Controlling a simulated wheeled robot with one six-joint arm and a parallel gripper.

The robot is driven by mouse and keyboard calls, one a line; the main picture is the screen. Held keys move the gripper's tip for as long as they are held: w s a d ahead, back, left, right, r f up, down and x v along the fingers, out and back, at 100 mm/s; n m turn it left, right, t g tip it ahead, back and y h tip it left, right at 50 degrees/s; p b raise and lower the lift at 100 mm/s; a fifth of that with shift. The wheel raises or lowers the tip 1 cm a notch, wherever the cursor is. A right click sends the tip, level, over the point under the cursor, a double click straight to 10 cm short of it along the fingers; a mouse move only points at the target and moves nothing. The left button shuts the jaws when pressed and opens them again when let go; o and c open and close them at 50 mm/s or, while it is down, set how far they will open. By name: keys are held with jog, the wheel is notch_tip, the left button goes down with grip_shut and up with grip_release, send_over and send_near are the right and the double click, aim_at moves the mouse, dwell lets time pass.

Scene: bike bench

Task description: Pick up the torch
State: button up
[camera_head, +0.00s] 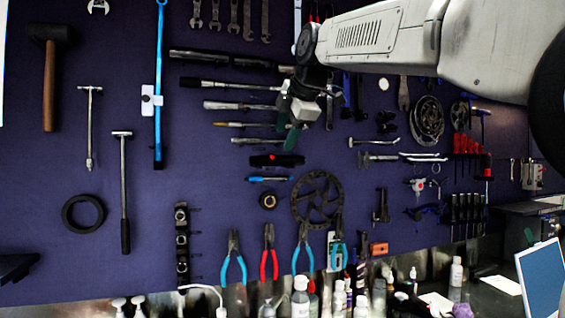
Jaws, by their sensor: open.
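A short black cylinder-like tool with a red spot (277,160) hangs level on the purple wall board, in the middle of the view. It looks like the torch, but it is too small to be sure. My gripper (310,132) is in front of the board, above and a little right of this tool in the picture. Its jaws are open, with dark green tips pointing down, and nothing shows between them. The gap in depth between the jaws and the tool cannot be told.
A blue pen-like tool (268,178) hangs just below, and a slim metal tool (257,141) just above. A brake disc (317,199) hangs at lower right. Pliers (269,252) hang below. Bottles (300,297) stand along the bottom. Bare board lies left of the black tool.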

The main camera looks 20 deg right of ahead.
aim_at(278, 157)
jog(key=x, duration=0.7)
jog(key=shift+w+d+f, duration=0.2)
jog(key=shift+d+f, duration=0.1)
jog(key=shift+f, duration=0.05)
grip_shut()
